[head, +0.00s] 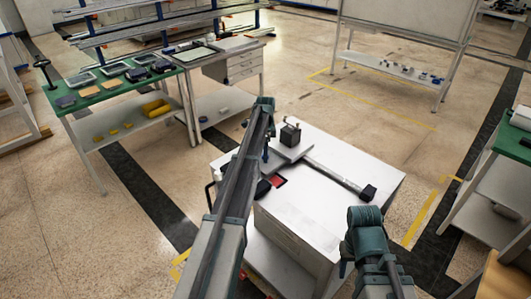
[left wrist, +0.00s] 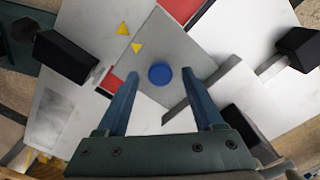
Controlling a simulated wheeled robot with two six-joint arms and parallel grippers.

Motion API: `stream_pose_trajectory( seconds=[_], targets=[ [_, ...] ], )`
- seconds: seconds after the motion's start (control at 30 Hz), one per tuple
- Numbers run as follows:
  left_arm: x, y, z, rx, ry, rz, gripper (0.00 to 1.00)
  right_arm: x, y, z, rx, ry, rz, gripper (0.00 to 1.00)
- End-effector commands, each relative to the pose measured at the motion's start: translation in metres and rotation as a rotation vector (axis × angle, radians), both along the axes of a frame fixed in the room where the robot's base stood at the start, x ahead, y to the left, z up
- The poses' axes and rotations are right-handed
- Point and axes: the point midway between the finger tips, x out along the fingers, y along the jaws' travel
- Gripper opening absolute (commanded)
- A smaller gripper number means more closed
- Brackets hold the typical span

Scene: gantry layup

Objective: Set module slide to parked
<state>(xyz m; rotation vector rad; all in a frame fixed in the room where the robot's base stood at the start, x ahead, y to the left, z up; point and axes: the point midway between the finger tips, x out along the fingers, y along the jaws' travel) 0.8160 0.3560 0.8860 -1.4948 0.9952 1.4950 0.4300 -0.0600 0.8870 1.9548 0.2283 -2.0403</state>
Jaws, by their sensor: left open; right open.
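A white cabinet (head: 330,196) carries a fixture on its top. On it a grey plate (head: 291,151) bears a small black block (head: 290,134). The left wrist view shows a grey plate (left wrist: 178,52) with a round blue knob (left wrist: 159,74) and two yellow triangles. I cannot tell which part is the module slide. My left gripper (left wrist: 164,84) is open over this plate. The knob shows between its fingers, not gripped. In the head view its arm partly hides it. My right gripper (head: 344,268) is low at the cabinet's front right, its fingers unclear.
A bar with a black end (head: 368,192) runs across the cabinet top. Red patches (left wrist: 113,83) lie beside the plate. Black blocks (left wrist: 66,57) stand around it in the left wrist view. A green-topped bench (head: 110,93) is at the back left. Floor is open behind the cabinet.

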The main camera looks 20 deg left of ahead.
Motion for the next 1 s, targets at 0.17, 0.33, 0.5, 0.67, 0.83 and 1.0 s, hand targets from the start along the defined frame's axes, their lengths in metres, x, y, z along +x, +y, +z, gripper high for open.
stream_pose_trajectory(
  seconds=[0.17, 0.33, 0.5, 0.67, 0.83, 1.0],
  targets=[
    [0.000, 0.000, 0.021, 0.000, 0.000, 0.000, 0.69, 0.000, 0.000, 0.021, 0.000, 0.000, 0.000, 0.50],
    [0.000, 0.000, 0.045, 0.000, 0.000, 0.000, 0.69, 0.000, 0.000, 0.045, 0.000, 0.000, 0.000, 0.50],
    [0.000, 0.000, 0.071, 0.000, 0.000, 0.000, 0.69, 0.000, 0.000, 0.071, 0.000, 0.000, 0.000, 0.50],
    [0.000, 0.000, 0.095, 0.000, 0.000, 0.000, 0.69, 0.000, 0.000, 0.095, 0.000, 0.000, 0.000, 0.50],
    [0.000, 0.000, 0.119, 0.000, 0.000, 0.000, 0.69, 0.000, 0.000, 0.119, 0.000, 0.000, 0.001, 0.50],
    [0.000, 0.000, 0.132, 0.000, 0.000, 0.000, 0.69, 0.000, 0.000, 0.132, 0.000, 0.000, 0.002, 0.50]
  ],
)
